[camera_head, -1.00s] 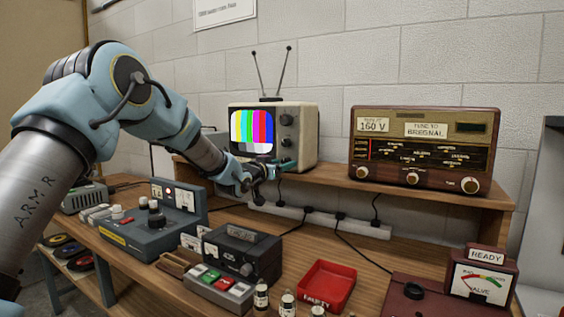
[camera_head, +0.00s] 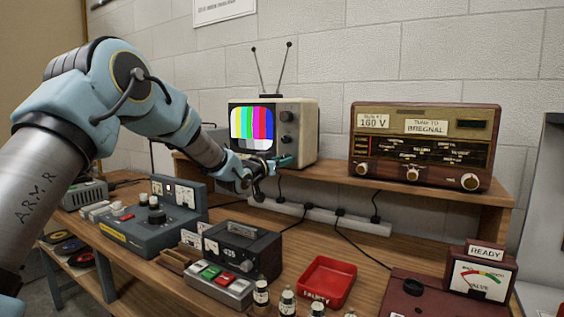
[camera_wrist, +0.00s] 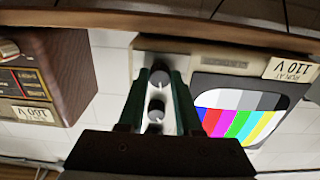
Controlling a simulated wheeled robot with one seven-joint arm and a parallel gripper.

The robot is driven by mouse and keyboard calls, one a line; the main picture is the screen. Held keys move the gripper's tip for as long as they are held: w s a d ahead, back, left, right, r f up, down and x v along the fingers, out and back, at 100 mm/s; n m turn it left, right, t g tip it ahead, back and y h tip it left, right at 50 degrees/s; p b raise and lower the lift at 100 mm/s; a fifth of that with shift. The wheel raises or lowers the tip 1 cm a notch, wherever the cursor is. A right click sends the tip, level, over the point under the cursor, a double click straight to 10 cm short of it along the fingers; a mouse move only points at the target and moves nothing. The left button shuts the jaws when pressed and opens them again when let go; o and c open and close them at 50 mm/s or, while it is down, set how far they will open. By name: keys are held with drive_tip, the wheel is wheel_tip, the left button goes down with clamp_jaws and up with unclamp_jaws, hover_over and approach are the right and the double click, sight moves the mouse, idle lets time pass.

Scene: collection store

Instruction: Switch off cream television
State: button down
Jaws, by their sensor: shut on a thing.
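The cream television (camera_head: 308,132) stands on the raised wooden shelf, its screen (camera_head: 252,127) lit with colour bars. Two dark knobs show on the right of its front in the head view, the upper one (camera_head: 287,116) clear of my gripper. My gripper (camera_head: 284,162) is at the lower right of the television's front. In the upside-down wrist view, my fingers (camera_wrist: 161,78) are closed on the knob nearest the shelf (camera_wrist: 160,76). Another knob (camera_wrist: 155,111) shows between the fingers, nearer the palm in the picture. The exact finger contact is partly hidden.
A brown radio (camera_head: 425,150) stands right of the television on the shelf (camera_head: 400,188). A power strip (camera_head: 320,216) with cables runs below. A blue-grey console (camera_head: 150,225), a black device (camera_head: 242,250) and a red tray (camera_head: 327,280) crowd the bench.

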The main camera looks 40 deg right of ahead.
idle(0.3)
drive_tip(key=shift+n+b, duration=3.65)
drive_tip(key=shift+n, duration=4.25)
drive_tip(key=c, duration=0.6)
unclamp_jaws()
